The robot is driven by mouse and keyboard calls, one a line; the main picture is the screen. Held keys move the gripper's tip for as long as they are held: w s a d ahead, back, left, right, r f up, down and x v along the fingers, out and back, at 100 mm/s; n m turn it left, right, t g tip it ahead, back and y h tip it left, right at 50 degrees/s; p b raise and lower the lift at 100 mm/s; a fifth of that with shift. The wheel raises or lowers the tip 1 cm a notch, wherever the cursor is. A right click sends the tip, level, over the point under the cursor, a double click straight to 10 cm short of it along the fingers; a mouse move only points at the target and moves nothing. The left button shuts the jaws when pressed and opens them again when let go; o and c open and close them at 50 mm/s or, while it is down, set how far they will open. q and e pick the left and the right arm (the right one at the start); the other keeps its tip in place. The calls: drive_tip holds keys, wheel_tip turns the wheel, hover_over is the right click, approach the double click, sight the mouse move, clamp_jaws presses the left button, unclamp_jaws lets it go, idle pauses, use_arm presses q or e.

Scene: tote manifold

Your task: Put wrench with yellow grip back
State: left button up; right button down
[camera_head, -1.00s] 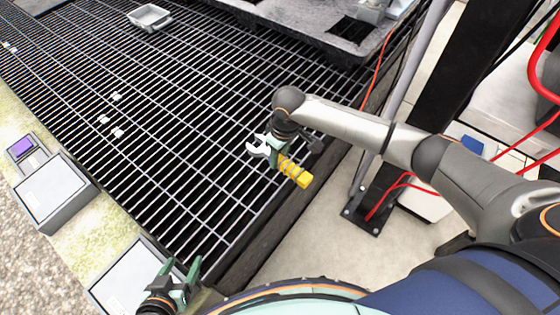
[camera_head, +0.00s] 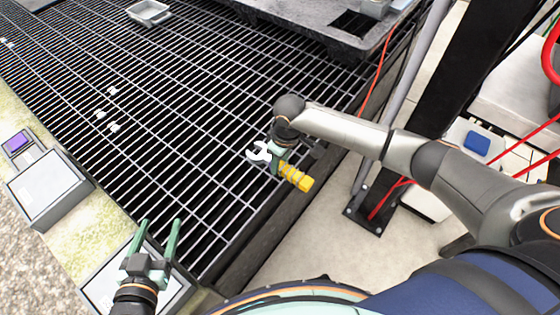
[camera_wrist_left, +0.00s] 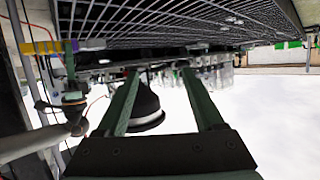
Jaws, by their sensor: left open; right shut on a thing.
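The wrench with yellow grip (camera_head: 296,177) is held in the head view above the right edge of the black grating. Its silver open jaw (camera_head: 259,154) points left and its yellow grip points to the lower right. My right gripper (camera_head: 277,160) is shut on it between jaw and grip, partly hidden by the wrist. The yellow grip also shows at the left of the left wrist view (camera_wrist_left: 42,47). My left gripper (camera_head: 160,224) is open and empty over the grating's near left edge. Its two green fingers show apart in the left wrist view (camera_wrist_left: 160,80).
The grating (camera_head: 200,130) is mostly clear, with a few small white pieces (camera_head: 113,127). Grey boxes (camera_head: 45,186) line the left ledge. A dark post (camera_head: 450,110) and red cables stand at right.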

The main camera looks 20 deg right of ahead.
sight(280, 180)
drive_tip(key=shift+f+b, duration=0.5)
drive_tip(key=shift+b, duration=0.1)
use_arm(q)
wheel_tip(280, 180, up, 14)
drive_tip(key=w+m+t+h+b, duration=0.1)
drive_tip(key=w+m+t+h, duration=0.15)
drive_tip(key=t, duration=0.35)
use_arm(e)
drive_tip(key=shift+f, duration=0.5)
drive_tip(key=f+b, duration=0.1)
drive_tip(key=b, duration=0.1)
drive_tip(key=shift+f+b, duration=0.3)
drive_tip(key=shift+f, duration=0.1)
use_arm(q)
drive_tip(key=s+d+r+m+t+h, duration=0.1)
drive_tip(key=s+r+m+h, duration=0.2)
drive_tip(key=r, duration=0.3)
drive_tip(key=s+d+r+m+t+h, duration=0.1)
drive_tip(key=s+r+m+h, duration=0.2)
drive_tip(key=r, duration=0.4)
drive_tip(key=shift+s+m+t+h, duration=0.4)
drive_tip(key=shift+s+h, duration=0.2)
drive_tip(key=shift+h, duration=0.75)
drive_tip(key=shift+f, duration=0.2)
use_arm(e)
drive_tip(key=shift+f, duration=0.7)
drive_tip(key=shift+c, duration=2.1)
unclamp_jaws()
